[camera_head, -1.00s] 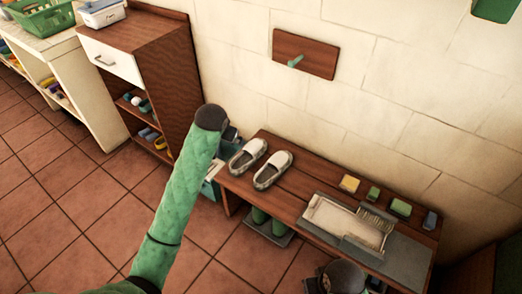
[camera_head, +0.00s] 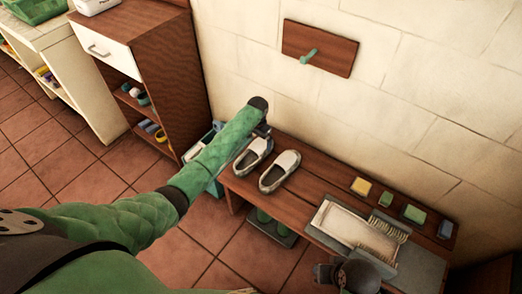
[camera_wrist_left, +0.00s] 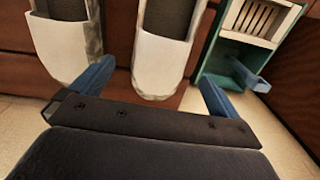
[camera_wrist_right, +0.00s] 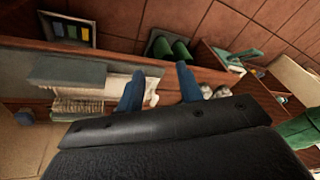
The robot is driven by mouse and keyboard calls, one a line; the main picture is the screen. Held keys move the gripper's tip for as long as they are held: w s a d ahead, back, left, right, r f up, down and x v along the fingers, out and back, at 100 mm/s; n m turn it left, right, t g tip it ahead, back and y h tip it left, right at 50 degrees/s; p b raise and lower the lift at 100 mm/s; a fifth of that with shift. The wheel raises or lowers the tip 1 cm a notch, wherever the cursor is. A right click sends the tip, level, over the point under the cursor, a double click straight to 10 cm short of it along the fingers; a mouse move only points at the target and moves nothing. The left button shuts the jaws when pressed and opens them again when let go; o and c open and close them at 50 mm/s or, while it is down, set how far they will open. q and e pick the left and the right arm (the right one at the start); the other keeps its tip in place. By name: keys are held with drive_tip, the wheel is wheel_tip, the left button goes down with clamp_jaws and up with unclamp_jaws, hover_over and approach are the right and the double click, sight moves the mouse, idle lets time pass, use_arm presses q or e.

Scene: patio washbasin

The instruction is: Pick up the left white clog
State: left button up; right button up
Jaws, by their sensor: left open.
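The left white clog (camera_head: 252,157) stands on the wooden bench, partly behind my left gripper in the head view. The right white clog (camera_head: 280,171) stands next to it. My left gripper (camera_head: 264,133) is above the bench at the left clog's wall-side end. In the left wrist view its blue fingers (camera_wrist_left: 155,88) are spread, with the left clog (camera_wrist_left: 162,65) in line between them; contact cannot be told. The other clog (camera_wrist_left: 60,50) lies beyond the left finger. My right gripper (camera_wrist_right: 158,88) has its fingers apart and appears empty, near the bench's front right.
A teal crate (camera_wrist_left: 244,72) stands beside the bench near the left clog. A wooden cabinet (camera_head: 160,50) is further left. A peg board (camera_head: 318,50) hangs above. A tray (camera_head: 345,222), a yellow sponge (camera_head: 361,186) and green blocks occupy the bench's right.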

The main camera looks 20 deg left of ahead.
sight(257, 146)
use_arm(q)
drive_tip(key=shift+s+f, duration=0.1)
drive_tip(key=shift+f, duration=1.1)
wheel_tip(257, 146, down, 4)
drive_tip(key=shift+s+a+r+p, duration=0.1)
drive_tip(key=shift+a+p, duration=0.05)
drive_tip(key=shift+p, duration=0.25)
drive_tip(key=shift+f, duration=0.6)
drive_tip(key=c, duration=1)
use_arm(e)
drive_tip(key=shift+s+d+r, duration=0.3)
drive_tip(key=shift+d+r, duration=0.35)
use_arm(q)
drive_tip(key=shift+o, duration=0.2)
drive_tip(key=shift+r, duration=0.1)
